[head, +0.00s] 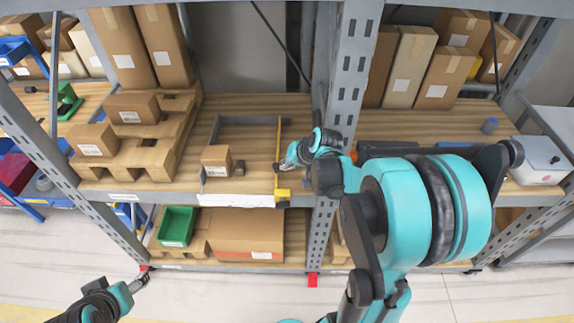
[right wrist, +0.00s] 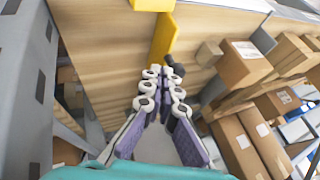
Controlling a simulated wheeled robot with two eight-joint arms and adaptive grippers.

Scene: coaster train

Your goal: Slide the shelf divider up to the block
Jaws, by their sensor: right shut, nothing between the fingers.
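The yellow shelf divider (head: 278,145) stands upright on the middle shelf, with a yellow foot at the shelf's front edge. It also shows in the right wrist view (right wrist: 162,38), just beyond my fingertips. A small dark grey block (head: 240,167) sits to its left, beside a labelled cardboard box (head: 216,155); a gap of bare shelf lies between block and divider. My right gripper (head: 284,164) is shut and empty at the divider's right side; I cannot tell if it touches. My left gripper (head: 138,284) is low at the left, away from the shelf; its fingers are too small to judge.
A grey metal upright (head: 352,70) stands close to the right of my right gripper. Wooden pallets with boxes (head: 132,106) fill the shelf's left side. A green bin (head: 177,226) and large carton sit on the shelf below.

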